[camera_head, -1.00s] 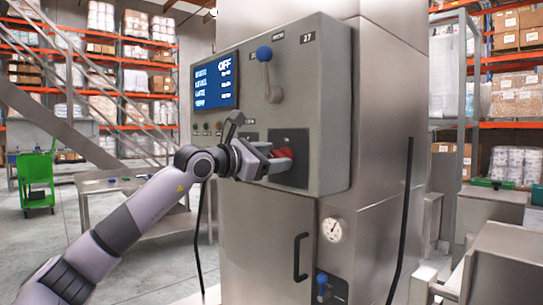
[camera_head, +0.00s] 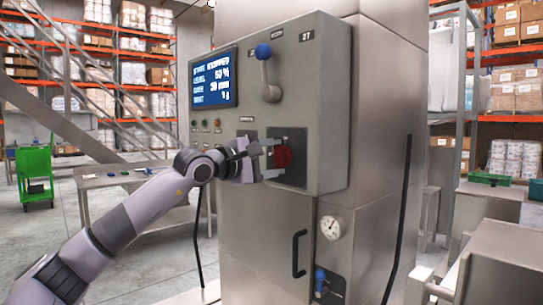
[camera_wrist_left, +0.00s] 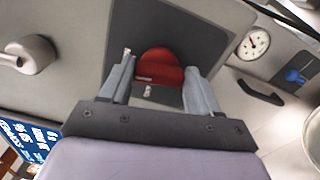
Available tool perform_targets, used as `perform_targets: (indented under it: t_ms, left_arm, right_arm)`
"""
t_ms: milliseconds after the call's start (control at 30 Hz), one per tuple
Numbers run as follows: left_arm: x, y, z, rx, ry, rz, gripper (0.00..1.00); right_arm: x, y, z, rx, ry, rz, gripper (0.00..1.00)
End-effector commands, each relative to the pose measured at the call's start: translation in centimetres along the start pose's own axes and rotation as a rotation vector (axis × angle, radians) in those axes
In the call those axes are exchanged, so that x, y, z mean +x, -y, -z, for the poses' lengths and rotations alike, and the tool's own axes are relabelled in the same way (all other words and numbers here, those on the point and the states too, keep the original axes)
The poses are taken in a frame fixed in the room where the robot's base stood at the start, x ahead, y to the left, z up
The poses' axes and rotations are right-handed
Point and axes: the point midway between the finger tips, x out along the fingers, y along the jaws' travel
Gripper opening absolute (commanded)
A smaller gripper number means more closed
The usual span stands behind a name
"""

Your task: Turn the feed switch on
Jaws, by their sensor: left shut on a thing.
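The feed switch is a red rotary knob (camera_head: 283,156) on a dark square plate (camera_head: 294,172), low on the front of the grey control box (camera_head: 325,95). My left gripper (camera_head: 270,158) reaches it from the left and is shut on it. In the left wrist view the red knob (camera_wrist_left: 160,68) sits between the two fingers, one on each side, and partly hides its plate. The display (camera_head: 214,79) on the box is lit with several lines of readings, including 50 %. My right gripper is not in view.
A lever with a blue ball (camera_head: 264,52) sits above the knob. Small buttons (camera_head: 206,125) are under the display. A door handle (camera_head: 299,254), a dial gauge (camera_head: 332,227) and a blue-handled valve (camera_head: 320,281) are below. A steel table (camera_head: 122,178) stands behind my left arm.

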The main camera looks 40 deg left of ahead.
Motion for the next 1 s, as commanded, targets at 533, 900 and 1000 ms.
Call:
perform_targets:
  t_ms: [533,900,1000]
  left_arm:
    - [0.0,0.14,-0.07,0.192,0.002,0.0,0.31]
    - [0.0,0.17,-0.06,0.2,0.001,0.0,0.31]
    - [0.0,0.18,-0.06,0.2,0.001,0.0,0.81]
  right_arm:
    - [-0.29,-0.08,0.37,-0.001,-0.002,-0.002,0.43]
    - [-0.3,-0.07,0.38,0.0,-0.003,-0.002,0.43]
    - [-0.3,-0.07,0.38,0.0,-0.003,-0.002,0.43]
